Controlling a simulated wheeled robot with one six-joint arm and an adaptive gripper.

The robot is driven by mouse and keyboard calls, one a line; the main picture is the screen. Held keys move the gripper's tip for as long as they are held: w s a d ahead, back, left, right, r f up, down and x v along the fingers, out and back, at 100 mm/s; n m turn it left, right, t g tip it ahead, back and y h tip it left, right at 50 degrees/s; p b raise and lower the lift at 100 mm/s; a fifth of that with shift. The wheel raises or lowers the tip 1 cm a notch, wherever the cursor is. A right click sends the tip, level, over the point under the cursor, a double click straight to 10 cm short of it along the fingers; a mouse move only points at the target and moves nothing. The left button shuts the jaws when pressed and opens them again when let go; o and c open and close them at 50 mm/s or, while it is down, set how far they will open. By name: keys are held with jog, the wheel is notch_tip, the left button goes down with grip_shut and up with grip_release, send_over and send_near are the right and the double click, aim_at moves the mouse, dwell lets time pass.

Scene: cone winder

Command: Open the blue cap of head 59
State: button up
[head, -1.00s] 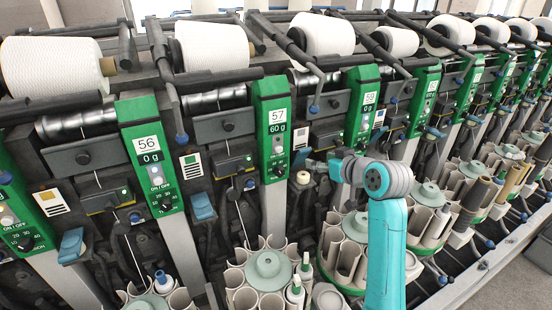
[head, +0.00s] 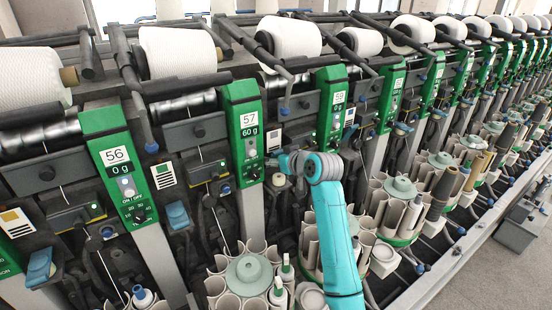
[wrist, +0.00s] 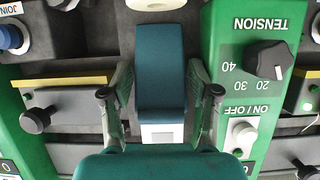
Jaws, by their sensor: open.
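My gripper (wrist: 161,100) is open, with one finger on each side of the cap. I cannot tell whether the fingers touch it. In the head view my gripper (head: 284,162) is at the machine front, just right of panel 57 (head: 245,125). The panel to its right (head: 333,105) has a number too small to read surely. My arm hides the cap in the head view.
In the wrist view a green panel (wrist: 240,70) with a black tension knob (wrist: 267,59) stands close to the right finger. A black knob (wrist: 36,120) is at left.

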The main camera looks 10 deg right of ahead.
grip_shut()
jog(key=shift+s+d+f+t, duration=0.1)
jog(key=shift+s+f+t, duration=0.25)
jog(key=shift+t, duration=0.25)
jog(key=shift+s+d+f+t+y, duration=0.15)
jog(key=shift+s+t+y, duration=0.25)
jog(key=shift+t, duration=0.5)
jog(key=shift+w, duration=0.1)
grip_release()
jog(key=v, duration=1.2)
